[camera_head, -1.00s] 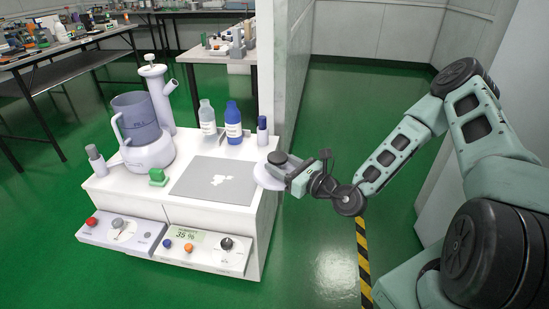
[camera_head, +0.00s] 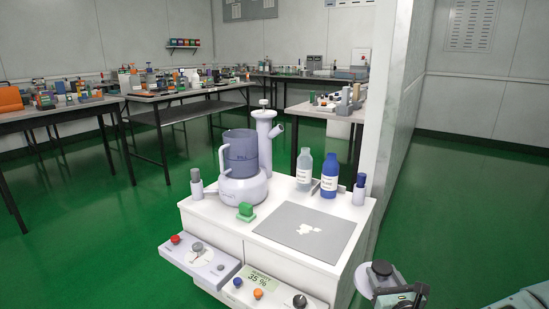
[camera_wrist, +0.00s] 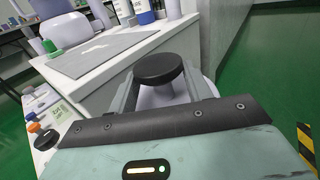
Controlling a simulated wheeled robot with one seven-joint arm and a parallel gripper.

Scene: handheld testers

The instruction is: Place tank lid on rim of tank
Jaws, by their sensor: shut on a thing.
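The tank (camera_head: 241,158) is a translucent blue-grey jug with a handle. It stands upright on its white base (camera_head: 243,188) at the back left of the cabinet top, with no lid on its rim. The tank lid (camera_head: 364,281) is a pale disc with a black knob (camera_head: 381,268). My gripper (camera_head: 388,281) is shut on the lid's knob, beside the cabinet's front right side and well away from the tank. In the wrist view, the black knob of the lid (camera_wrist: 158,68) sits between the fingers of my gripper (camera_wrist: 158,82). The pale disc is partly hidden below.
A white column (camera_head: 264,140) rises just behind the tank. A wall (camera_head: 395,100) stands behind the cabinet's right side.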

